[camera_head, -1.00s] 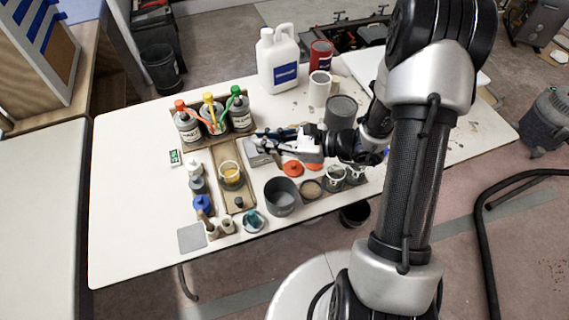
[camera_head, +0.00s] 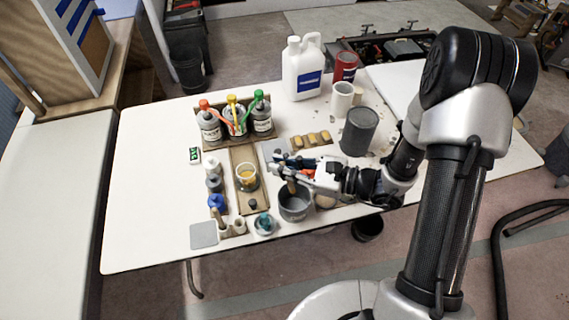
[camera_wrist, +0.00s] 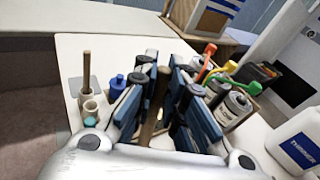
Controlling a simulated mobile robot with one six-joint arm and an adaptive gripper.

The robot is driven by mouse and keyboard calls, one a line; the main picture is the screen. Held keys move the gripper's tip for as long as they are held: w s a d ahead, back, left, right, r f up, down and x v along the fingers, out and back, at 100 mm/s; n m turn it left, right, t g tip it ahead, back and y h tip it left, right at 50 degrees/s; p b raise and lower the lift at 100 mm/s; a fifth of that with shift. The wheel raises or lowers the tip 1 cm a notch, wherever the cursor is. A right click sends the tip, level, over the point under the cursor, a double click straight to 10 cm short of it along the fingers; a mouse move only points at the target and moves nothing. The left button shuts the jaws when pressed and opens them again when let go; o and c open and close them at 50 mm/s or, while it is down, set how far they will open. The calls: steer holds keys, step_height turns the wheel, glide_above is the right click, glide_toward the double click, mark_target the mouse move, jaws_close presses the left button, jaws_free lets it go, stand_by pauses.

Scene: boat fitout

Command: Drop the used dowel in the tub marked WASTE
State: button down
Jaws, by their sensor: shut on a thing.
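My gripper (camera_head: 285,168) is shut on a brown wooden dowel (camera_wrist: 154,115), which shows between the blue-padded fingers in the wrist view. In the head view the dowel (camera_head: 291,186) hangs down from the jaws over the grey open tub (camera_head: 296,211). Its lower end appears at or just above the tub's mouth; I cannot tell if it is inside the rim. No WASTE marking is readable on this tub from here.
Another stick (camera_wrist: 87,72) stands in a holder. Bottles with coloured spouts (camera_head: 236,118) stand behind. A dark bin (camera_head: 367,228) is below the table.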

steer(key=shift+w+d+f+b, duration=0.1)
steer(key=shift+d+f+b, duration=0.15)
steer(key=shift+f+b, duration=0.95)
steer(key=shift+d+f+b, duration=0.2)
steer(key=shift+f+b, duration=0.6)
steer(key=shift+f, duration=0.75)
steer(key=c, duration=1.6)
jaws_free()
steer(key=v, duration=1.2)
steer(key=shift+r, duration=0.1)
